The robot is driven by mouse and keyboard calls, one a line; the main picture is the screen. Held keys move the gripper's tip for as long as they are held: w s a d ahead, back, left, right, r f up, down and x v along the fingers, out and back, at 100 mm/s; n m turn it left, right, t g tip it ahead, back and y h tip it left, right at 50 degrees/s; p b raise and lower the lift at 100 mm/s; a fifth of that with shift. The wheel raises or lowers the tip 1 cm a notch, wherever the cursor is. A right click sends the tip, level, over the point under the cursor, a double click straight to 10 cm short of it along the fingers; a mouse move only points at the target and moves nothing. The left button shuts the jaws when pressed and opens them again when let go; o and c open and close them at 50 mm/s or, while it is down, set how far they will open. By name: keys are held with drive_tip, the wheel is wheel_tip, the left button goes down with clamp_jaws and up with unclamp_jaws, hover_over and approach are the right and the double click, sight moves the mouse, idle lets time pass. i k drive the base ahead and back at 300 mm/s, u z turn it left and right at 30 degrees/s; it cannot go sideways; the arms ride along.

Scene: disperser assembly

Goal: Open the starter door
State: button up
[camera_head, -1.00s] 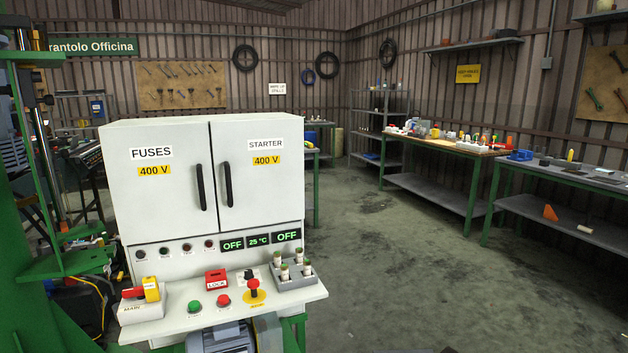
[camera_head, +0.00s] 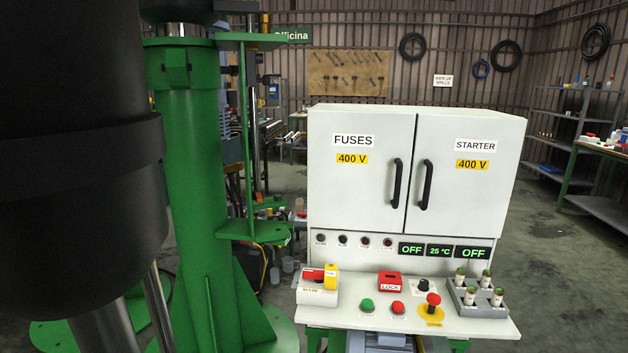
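The starter door (camera_head: 466,185) is the right-hand door of the white cabinet, marked STARTER and 400 V. It is shut. Its black vertical handle (camera_head: 426,185) is near its left edge. The fuses door (camera_head: 358,185) beside it is also shut, with its own black handle (camera_head: 397,183) near the middle seam. My gripper is not in view, so its distance from the handle does not show.
A green column (camera_head: 195,180) stands left of the cabinet. Open floor (camera_head: 555,270) lies to the right.

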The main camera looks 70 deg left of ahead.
sight(464, 167)
drive_tip(key=u, duration=1.1)
drive_tip(key=i, duration=1.65)
